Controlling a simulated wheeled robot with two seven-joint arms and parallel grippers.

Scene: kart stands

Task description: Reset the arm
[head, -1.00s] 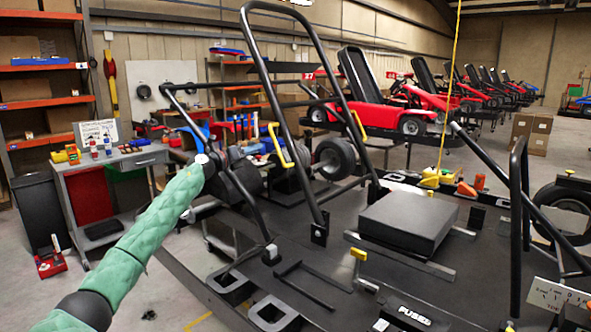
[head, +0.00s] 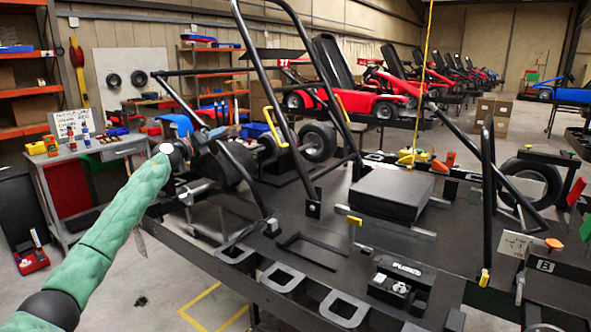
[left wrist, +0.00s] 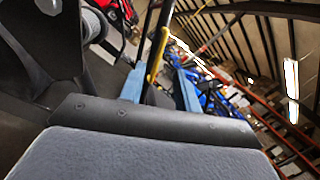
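My left arm in its green sleeve comes in from the left in the head view. Its dark left gripper (head: 203,143) is by the black tube frame of the kart stand (head: 300,235), its fingers hard to make out there. In the left wrist view the gripper's two blue fingers (left wrist: 160,88) stand apart. A black tube with a yellow handle (left wrist: 157,55) shows in line with the gap, and I cannot tell how far beyond the fingers it is. I see nothing gripped. My right gripper is in neither view.
A grey work table (head: 60,165) with small items stands at the left, before orange shelves (head: 28,90). Red karts (head: 350,95) stand in a row behind. A black box (head: 392,193) and a fuse panel (head: 400,280) sit on the stand. Bare floor shows at lower left.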

